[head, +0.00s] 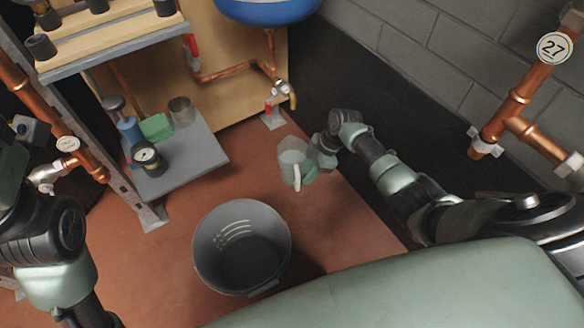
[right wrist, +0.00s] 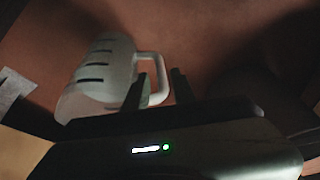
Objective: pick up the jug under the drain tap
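The jug (head: 291,158) is pale and translucent with a handle. In the head view it is below the drain tap (head: 285,89), with the handle toward the viewer. In the right wrist view the jug (right wrist: 100,72) shows dark marks on its side. My right gripper (head: 311,167) is at the jug's right side. In the wrist view its fingers (right wrist: 159,91) are apart, with the handle's outer bar between them; a gap shows on the right, and contact cannot be told. My left arm shows at the left edge, but its gripper does not.
A grey bucket (head: 242,247) stands on the red-brown floor in front of the jug. A low grey shelf (head: 185,160) with a gauge, a cloth and a cup is left. A dark wall base is behind my right arm. Copper pipes (head: 510,105) run at the right.

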